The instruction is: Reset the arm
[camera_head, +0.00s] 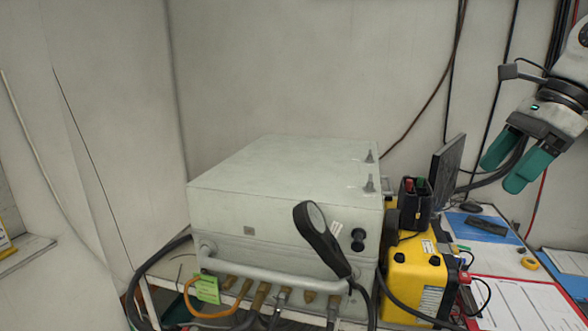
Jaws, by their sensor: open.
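My gripper (512,168) is at the upper right of the head view, raised above the right part of the desk. Its two green fingers are apart and nothing shows between them. The diver air panel is a closed pale grey case (265,210) in the middle of the view. It has a front rail and several brass fittings (263,296) along its lower front. A black handset (318,236) leans against its front right. My gripper is to the right of the case and touches nothing.
A yellow unit (412,278) stands right of the case, with a black holder (414,200) on it. A dark monitor (446,168), a clipboard (518,300) and a yellow tape roll (530,263) are on the right. Cables hang along the wall behind my gripper. Hoses loop at the lower left.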

